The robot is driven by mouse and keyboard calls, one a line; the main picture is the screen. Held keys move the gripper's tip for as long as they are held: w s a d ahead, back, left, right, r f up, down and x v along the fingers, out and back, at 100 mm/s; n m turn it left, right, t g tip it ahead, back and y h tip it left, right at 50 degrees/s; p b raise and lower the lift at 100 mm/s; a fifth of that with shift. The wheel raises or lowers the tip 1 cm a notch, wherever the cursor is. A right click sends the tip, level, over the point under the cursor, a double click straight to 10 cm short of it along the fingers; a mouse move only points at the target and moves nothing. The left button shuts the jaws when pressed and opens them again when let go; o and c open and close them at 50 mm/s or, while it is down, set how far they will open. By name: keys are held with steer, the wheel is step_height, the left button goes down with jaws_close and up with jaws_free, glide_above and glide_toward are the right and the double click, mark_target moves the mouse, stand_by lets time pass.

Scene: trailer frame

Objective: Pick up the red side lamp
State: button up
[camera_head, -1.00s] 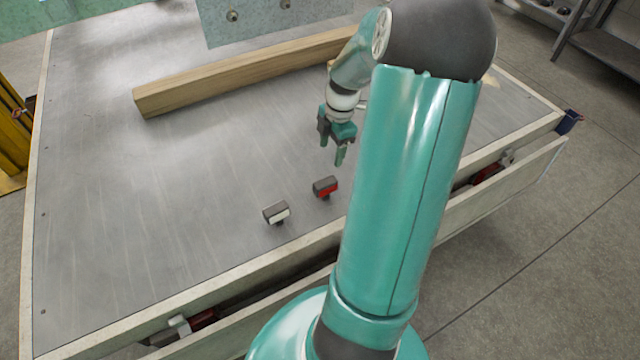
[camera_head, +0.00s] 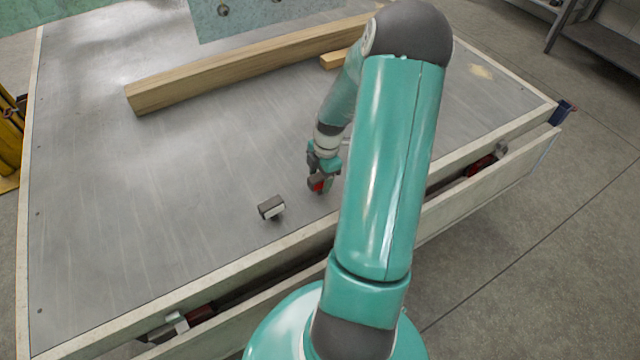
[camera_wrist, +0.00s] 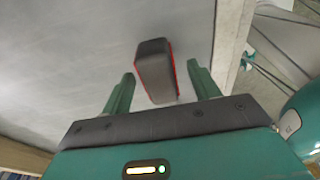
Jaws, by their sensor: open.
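The red side lamp (camera_head: 319,186) is a small dark block with a red face on the metal trailer bed (camera_head: 180,160). In the head view my gripper (camera_head: 322,180) is down at the lamp and partly covers it. In the wrist view the lamp (camera_wrist: 154,70) shows a dark top with red edges. It lies between the two green fingers of my gripper (camera_wrist: 161,88), with a gap on each side. The fingers are open and do not hold it.
A similar lamp with a white face (camera_head: 271,208) stands to the left of my gripper. A long wooden beam (camera_head: 230,70) lies farther back, with a short wood piece (camera_head: 333,60) beside it. The trailer's side rail (camera_head: 250,252) runs along the near edge.

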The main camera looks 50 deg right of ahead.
steer(key=shift+f, duration=0.35)
steer(key=c, duration=1.2)
steer(key=shift+o, duration=0.2)
steer(key=shift+r, duration=0.1)
steer(key=shift+r, duration=0.45)
step_height(320, 180, up, 2)
steer(key=shift+r, duration=0.2)
steer(key=s+d+r, duration=0.6)
steer(key=s+r, duration=0.3)
steer(key=s, duration=0.3)
steer(key=shift+s+d+r, duration=0.2)
steer(key=shift+r, duration=0.1)
